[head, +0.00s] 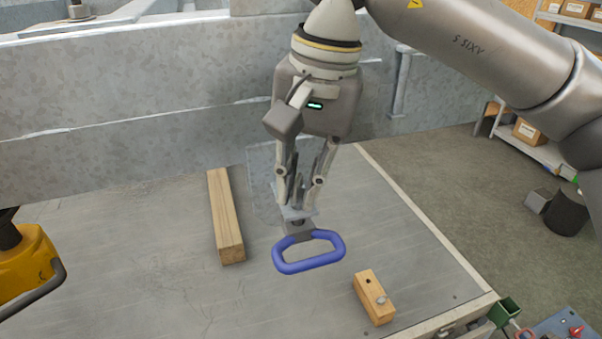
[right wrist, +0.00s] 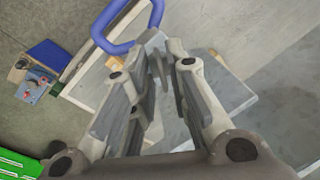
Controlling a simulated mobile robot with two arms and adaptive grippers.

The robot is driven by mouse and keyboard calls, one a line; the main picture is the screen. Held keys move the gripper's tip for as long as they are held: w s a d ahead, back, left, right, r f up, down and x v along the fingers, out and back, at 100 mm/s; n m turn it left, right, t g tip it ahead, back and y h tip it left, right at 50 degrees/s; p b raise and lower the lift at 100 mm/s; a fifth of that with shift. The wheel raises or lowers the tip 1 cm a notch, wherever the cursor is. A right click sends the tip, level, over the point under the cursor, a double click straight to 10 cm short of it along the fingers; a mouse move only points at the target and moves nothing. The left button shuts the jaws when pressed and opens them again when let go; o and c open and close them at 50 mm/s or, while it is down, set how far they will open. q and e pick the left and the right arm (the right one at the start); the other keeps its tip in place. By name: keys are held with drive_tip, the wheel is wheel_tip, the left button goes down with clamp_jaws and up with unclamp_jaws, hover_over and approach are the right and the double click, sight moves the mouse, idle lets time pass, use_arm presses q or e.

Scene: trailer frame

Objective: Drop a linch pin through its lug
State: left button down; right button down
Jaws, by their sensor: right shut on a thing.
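My right gripper (head: 298,210) points down over the grey metal deck and is shut on the grey head of the linch pin (head: 299,229). The pin's blue oval ring (head: 309,266) sticks out from the fingertips toward the front. In the right wrist view the blue ring (right wrist: 112,47) shows beyond the fingertips (right wrist: 160,50); the pin's shank cannot be made out. A flat grey plate (head: 262,178) shows behind the gripper, partly covered by the fingers; I cannot tell whether it is the lug. My left gripper is not in view.
A long wooden beam (head: 225,215) lies left of the gripper. A small wooden block (head: 374,299) with a hole and a grey round piece lies front right. A yellow object (head: 27,268) stands at the left edge. The trailer's metal wall (head: 130,150) rises behind.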

drive_tip(key=shift+f, duration=0.2)
drive_tip(key=c, duration=1.3)
unclamp_jaws()
drive_tip(key=shift+r, duration=0.15)
drive_tip(key=r, duration=0.4)
drive_tip(key=d+r, duration=0.1)
drive_tip(key=r, duration=0.6)
drive_tip(key=shift+s+d+r, duration=0.2)
drive_tip(key=shift+d+r, duration=0.1)
drive_tip(key=shift+d, duration=0.1)
